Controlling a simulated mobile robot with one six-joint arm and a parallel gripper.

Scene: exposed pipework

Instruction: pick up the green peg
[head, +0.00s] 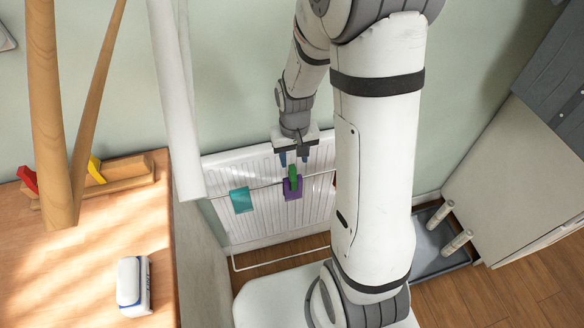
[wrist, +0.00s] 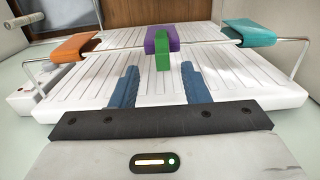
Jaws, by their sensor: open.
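In the wrist view the green peg (wrist: 163,56) is centred, against the purple piece (wrist: 161,36). My gripper (head: 293,157) is above the peg, its two blue fingers pointing down at it. In the wrist view my gripper (wrist: 159,68) is open, one finger to each side of the peg's line. The peg is at or just beyond the fingertips; exact depth is unclear. Nothing is held.
A teal piece (head: 241,200) and an orange piece (wrist: 77,47) hang on the rail at either side. A white vertical pipe (head: 176,100) is left of my arm. A wooden bench (head: 90,265) holds a white-and-blue item (head: 133,286). A grey tray (head: 437,240) lies at right.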

